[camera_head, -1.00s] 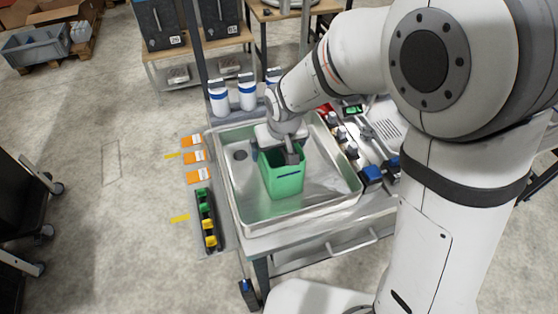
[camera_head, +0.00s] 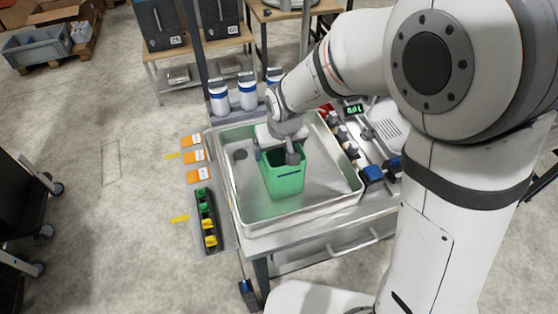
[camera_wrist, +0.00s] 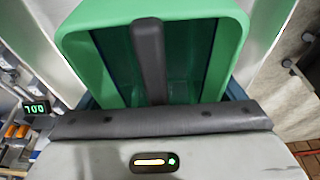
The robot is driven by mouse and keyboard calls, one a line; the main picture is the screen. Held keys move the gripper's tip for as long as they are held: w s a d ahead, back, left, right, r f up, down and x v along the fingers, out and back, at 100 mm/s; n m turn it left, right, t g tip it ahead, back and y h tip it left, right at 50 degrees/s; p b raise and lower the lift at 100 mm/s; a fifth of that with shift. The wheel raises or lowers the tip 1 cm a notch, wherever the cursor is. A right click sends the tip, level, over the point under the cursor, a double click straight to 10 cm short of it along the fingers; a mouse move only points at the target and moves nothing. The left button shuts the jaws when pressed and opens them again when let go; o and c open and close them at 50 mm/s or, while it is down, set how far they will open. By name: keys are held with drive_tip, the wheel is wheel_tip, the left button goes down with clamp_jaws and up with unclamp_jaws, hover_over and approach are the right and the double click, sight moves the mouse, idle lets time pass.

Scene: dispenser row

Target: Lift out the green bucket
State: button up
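The green bucket (camera_head: 285,184) stands upright in the metal sink basin, with a dark mark on its front. Its open top also shows in the wrist view (camera_wrist: 85,65). My gripper (camera_head: 275,157) points down at the bucket's top. Its two fingers look wide apart, one by the left rim and one over the opening. In the wrist view a dark finger-like bar lies across the opening. The near rim is hidden behind my gripper's palm, and I see no clear contact with the wall.
Taps and a lit display (camera_head: 353,109) line the right side. A strip of green and yellow pieces (camera_head: 206,220) lies left of the basin.

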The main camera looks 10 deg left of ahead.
drive_tip(key=c, duration=1.6)
drive_tip(key=shift+a+r, duration=0.1)
drive_tip(key=shift+r, duration=0.05)
drive_tip(key=shift+c, duration=0.2)
